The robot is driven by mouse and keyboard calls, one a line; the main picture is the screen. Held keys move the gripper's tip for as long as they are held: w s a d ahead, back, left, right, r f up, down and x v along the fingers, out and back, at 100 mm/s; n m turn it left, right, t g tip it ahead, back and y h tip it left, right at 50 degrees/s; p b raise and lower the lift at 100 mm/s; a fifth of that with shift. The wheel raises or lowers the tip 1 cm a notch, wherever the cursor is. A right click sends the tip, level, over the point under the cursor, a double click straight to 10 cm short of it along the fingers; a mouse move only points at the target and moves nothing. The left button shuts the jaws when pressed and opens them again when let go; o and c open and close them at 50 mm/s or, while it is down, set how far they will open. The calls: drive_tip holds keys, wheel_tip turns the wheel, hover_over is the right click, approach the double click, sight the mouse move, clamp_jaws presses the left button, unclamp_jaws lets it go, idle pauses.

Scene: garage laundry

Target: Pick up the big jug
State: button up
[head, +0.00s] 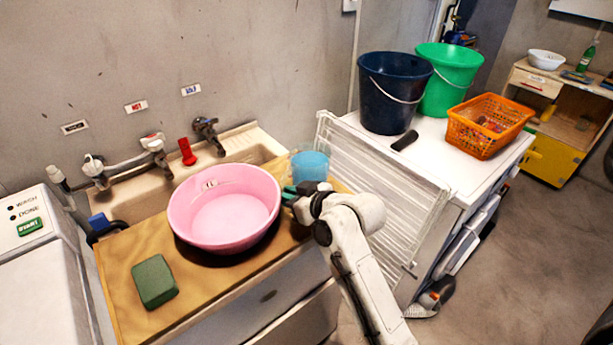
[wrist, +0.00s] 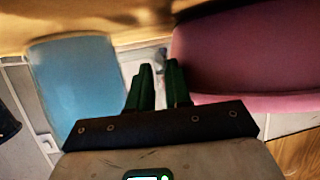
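A blue jug-like vessel with a clear upper part (head: 310,166) stands at the sink edge, right of the pink basin. In the wrist view, a blue surface (wrist: 75,85), apparently this vessel, is at left. My gripper (head: 289,193) is beside the basin's right rim, just below and left of the vessel in the head view. Its green fingers (wrist: 159,68) point between the blue surface and the basin, with a narrow gap between them. A small pale shape shows near the tips; whether it is held is unclear. No handle can be made out.
The pink basin (head: 226,207) sits close on the wooden board (head: 118,268), with a green block (head: 154,281). The sink (head: 140,205) is behind. At right, a drying rack (head: 370,175) leans by a white top with navy (head: 393,95) and green (head: 447,78) buckets and an orange basket (head: 488,127).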

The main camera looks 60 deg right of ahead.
drive_tip(key=shift+c, duration=0.2)
clamp_jaws()
drive_tip(key=shift+f, duration=0.15)
idle(1.0)
